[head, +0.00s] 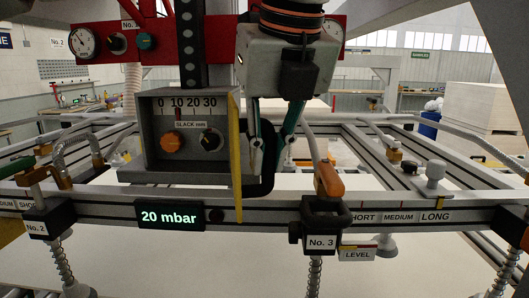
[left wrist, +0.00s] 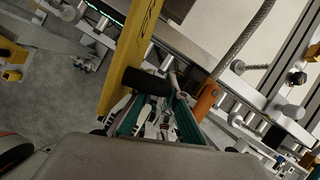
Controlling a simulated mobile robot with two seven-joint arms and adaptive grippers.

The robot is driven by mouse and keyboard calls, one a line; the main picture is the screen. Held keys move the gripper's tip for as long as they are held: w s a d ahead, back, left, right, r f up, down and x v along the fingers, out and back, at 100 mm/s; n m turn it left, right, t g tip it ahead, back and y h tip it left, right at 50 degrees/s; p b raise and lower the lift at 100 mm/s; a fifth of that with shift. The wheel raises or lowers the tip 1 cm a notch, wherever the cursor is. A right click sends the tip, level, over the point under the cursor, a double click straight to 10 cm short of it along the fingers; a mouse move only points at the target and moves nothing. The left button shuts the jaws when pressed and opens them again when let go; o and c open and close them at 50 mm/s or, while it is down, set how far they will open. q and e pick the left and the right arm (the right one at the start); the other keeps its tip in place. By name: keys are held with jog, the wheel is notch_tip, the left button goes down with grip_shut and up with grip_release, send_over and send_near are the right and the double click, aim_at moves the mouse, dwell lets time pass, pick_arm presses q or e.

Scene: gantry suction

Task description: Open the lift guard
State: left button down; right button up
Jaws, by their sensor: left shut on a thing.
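The lift guard (head: 236,155) is a thin yellow plate, seen almost edge-on at the right side of the grey control box (head: 153,165) in the head view. The box's front with its scale and knobs shows uncovered. In the left wrist view the guard (left wrist: 128,55) is a yellow bar slanting down to a black round handle (left wrist: 146,82). My left gripper (head: 270,160) is just right of the guard, with its teal fingers shut on the black handle; its fingers also show in the left wrist view (left wrist: 155,115). My right gripper is not in view.
An orange-tipped lever (head: 328,180) stands close right of my left gripper, above the black No. 3 block (head: 322,222). A metal rail with a 20 mbar display (head: 170,216) runs across the front. A red gauge panel (head: 98,42) is above left.

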pick_arm(q)
jog(key=c, duration=2)
grip_release()
jog(key=shift+w, duration=0.1)
jog(key=shift+a, duration=0.1)
